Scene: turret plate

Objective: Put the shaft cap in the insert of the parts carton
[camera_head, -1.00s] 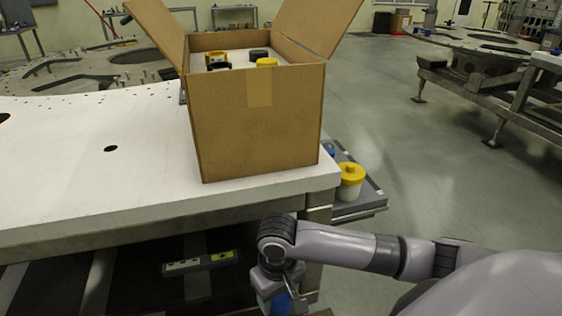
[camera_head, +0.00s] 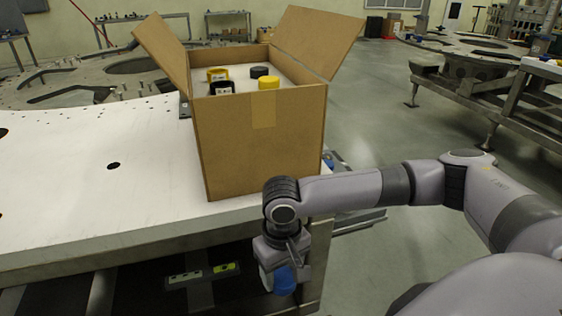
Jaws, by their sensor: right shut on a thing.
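The parts carton (camera_head: 262,150) is brown cardboard and stands on the white plate's near right corner with its flaps open. Its white insert (camera_head: 242,77) shows inside, holding a yellow-topped item (camera_head: 217,73), a black-rimmed item (camera_head: 222,88), a dark cap (camera_head: 260,72) and a yellow cap (camera_head: 270,83). My right gripper (camera_head: 284,276) points down in front of the carton, below its base, beside the plate's edge. A blue rounded thing (camera_head: 285,281) shows at it. The fingertips are not clear, and I cannot tell whether this is the shaft cap. My left gripper is out of view.
The white plate (camera_head: 70,180) is clear left of the carton, apart from its holes. A grey shelf (camera_head: 360,220) juts out to the right, partly behind my right arm. A labelled bar (camera_head: 202,274) lies below the plate. Open floor lies to the right.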

